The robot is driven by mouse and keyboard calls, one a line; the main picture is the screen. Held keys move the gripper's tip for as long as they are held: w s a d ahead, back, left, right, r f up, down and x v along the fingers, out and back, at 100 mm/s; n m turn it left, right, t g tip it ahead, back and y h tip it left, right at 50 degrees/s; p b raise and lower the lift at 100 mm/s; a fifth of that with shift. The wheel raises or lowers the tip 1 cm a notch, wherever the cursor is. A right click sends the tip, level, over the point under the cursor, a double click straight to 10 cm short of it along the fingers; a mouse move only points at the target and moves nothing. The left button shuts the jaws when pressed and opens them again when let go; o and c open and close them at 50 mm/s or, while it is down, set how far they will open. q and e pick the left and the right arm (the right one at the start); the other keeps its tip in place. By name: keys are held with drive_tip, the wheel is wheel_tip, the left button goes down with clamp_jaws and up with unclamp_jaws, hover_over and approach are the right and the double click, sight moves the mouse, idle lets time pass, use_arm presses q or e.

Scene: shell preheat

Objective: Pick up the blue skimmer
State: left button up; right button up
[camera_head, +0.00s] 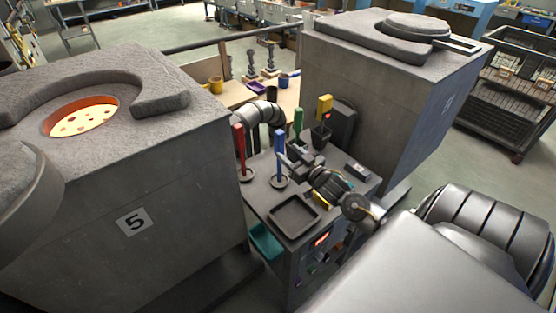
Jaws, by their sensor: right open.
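The blue skimmer (279,145) stands upright on the grey cart top, its blue handle up and its round foot on the surface. My right gripper (291,153) is open, just to the right of the blue handle. I cannot tell whether a finger touches the handle. The gripper and wrist cover part of the cart top behind. My left gripper is not in view.
A red-handled tool (239,148) stands left of the blue one. A green-handled tool (298,121) and a yellow-handled tool (324,107) stand behind. A dark square tray (294,231) lies in front. Large grey furnaces (130,150) (375,100) flank the cart.

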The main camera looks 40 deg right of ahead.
sight(276, 143)
drive_tip(key=w, duration=0.2)
drive_tip(key=shift+w+f, duration=0.2)
drive_tip(key=shift+w, duration=0.1)
drive_tip(key=shift+r, duration=0.1)
drive_tip(key=shift+w+r+p, duration=0.2)
drive_tip(key=shift+p, duration=0.25)
drive_tip(key=w+p, duration=0.1)
drive_tip(key=w, duration=0.2)
drive_tip(key=shift+w+f+p, duration=0.15)
drive_tip(key=shift+w+p, duration=0.15)
drive_tip(key=shift+w, duration=0.1)
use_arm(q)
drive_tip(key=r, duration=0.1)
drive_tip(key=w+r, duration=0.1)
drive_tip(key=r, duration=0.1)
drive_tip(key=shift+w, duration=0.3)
use_arm(e)
drive_tip(key=shift+w+f, duration=0.15)
drive_tip(key=shift+w, duration=0.3)
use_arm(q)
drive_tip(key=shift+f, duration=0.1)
use_arm(e)
drive_tip(key=shift+s, duration=0.1)
drive_tip(key=shift+c, duration=0.9)
drive_tip(key=c, duration=0.9)
